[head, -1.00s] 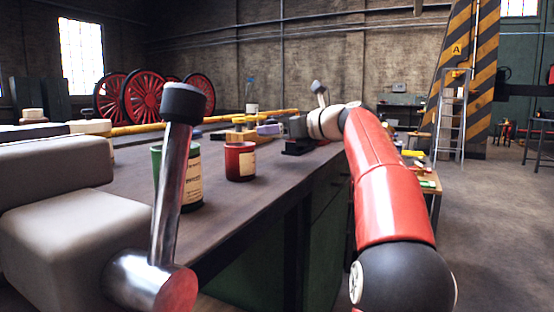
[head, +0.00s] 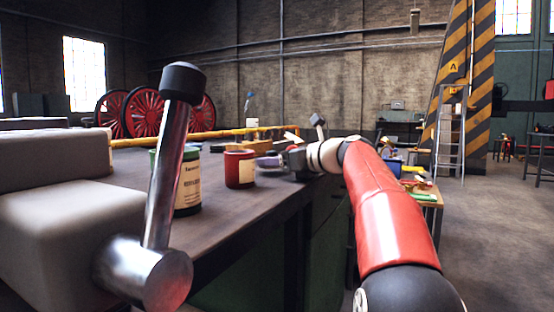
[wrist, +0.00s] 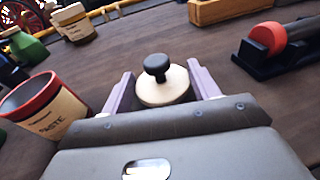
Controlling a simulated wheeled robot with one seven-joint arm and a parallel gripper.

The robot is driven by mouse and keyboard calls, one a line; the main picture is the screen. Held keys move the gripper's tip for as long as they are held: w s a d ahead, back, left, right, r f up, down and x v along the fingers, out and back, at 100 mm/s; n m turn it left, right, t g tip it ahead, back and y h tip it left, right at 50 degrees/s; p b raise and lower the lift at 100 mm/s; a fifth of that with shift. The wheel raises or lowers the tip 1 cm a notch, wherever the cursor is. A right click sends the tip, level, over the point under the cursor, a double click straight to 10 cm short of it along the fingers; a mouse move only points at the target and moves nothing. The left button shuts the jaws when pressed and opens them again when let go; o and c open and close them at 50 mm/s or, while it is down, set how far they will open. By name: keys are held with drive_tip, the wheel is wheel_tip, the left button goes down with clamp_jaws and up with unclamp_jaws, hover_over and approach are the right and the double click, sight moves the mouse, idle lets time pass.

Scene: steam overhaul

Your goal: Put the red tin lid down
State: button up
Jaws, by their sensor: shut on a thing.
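My gripper (wrist: 163,88) is shut on the red tin lid (wrist: 164,90), a round cream disc with a black knob on top. In the wrist view the lid lies between the two purple fingers, knob up. In the head view my gripper (head: 268,161) is low over the bench, right of the red tin; the lid cannot be made out there. The red tin (head: 240,169) stands upright on the bench with a cream label. In the wrist view the red tin (wrist: 48,108) is left of my gripper, its top open. I cannot tell whether the lid touches the bench.
A green tin (head: 189,190) stands left of the red tin. In the wrist view, a cream tin (wrist: 73,23) stands at the upper left, a wooden box (wrist: 228,10) at the top, and a dark stand with a red round part (wrist: 269,38) at the right. Bare bench surrounds the lid.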

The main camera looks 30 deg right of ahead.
drive_tip(key=o, duration=1.1)
drive_tip(key=shift+f, duration=0.1)
drive_tip(key=shift+c, duration=0.2)
drive_tip(key=shift+r, duration=0.3)
drive_tip(key=p+v, duration=0.1)
drive_tip(key=v, duration=1.1)
drive_tip(key=shift+r, duration=0.35)
drive_tip(key=shift+s, duration=0.1)
